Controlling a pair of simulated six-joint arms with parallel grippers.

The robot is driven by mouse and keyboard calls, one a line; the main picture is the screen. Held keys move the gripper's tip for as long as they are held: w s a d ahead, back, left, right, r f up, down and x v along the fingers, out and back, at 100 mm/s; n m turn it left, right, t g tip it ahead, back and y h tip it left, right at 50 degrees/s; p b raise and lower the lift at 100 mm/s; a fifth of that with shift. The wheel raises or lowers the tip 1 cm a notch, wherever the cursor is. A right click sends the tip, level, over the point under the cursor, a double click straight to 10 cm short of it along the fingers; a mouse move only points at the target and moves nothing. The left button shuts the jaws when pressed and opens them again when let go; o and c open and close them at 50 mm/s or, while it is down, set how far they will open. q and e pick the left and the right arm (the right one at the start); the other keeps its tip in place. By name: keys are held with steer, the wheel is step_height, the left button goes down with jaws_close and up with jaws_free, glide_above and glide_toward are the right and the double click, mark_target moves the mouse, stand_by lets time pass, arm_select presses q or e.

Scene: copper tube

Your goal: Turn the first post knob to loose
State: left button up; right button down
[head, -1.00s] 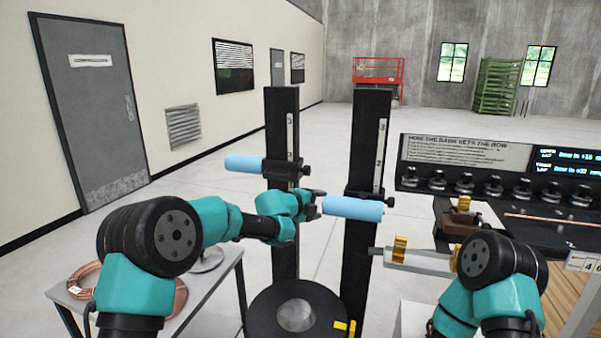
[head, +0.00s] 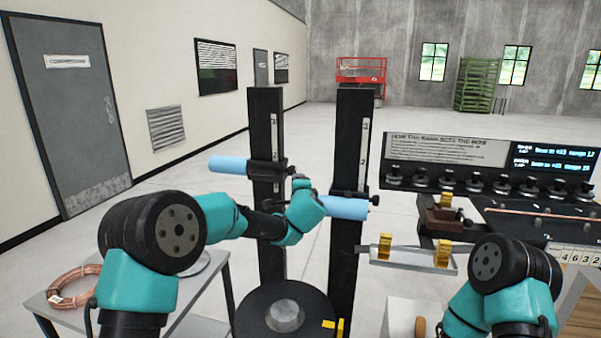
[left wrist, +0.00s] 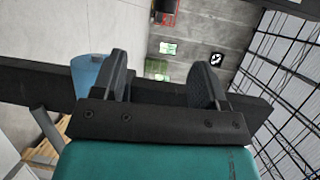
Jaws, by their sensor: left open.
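Two black posts stand side by side, the left post (head: 265,120) and the right post (head: 353,125), each with a light scale. The left post carries a clamp with a light-blue bar (head: 229,164) and a small dark knob (head: 289,170) on its right side. The right post carries another blue bar (head: 347,208) and a dark knob (head: 374,200). My left gripper (head: 312,190) is between the posts, by the left end of the right post's bar. In the left wrist view its jaws (left wrist: 160,78) are apart, with a blue bar (left wrist: 87,75) beside the left finger. My right gripper is out of view.
A round black base (head: 255,315) sits below the posts. A table with a copper coil (head: 72,288) is at left. A metal tray with brass pieces (head: 415,258) and a bench panel with several knobs (head: 475,185) are at right.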

mark_target(293, 172)
arm_select(q)
steer(key=shift+s+r, duration=0.1)
steer(key=shift+r, duration=0.15)
steer(key=shift+w+a+f, duration=0.2)
steer(key=shift+w+a, duration=0.3)
steer(key=shift+w, duration=2.35)
steer(key=shift+w+a+f, duration=0.2)
steer(key=shift+w+a, duration=0.25)
steer(key=shift+w, duration=2.45)
steer(key=shift+w+a+f, duration=0.2)
steer(key=shift+w+a, duration=0.3)
steer(key=shift+w, duration=2.35)
steer(key=c, duration=0.9)
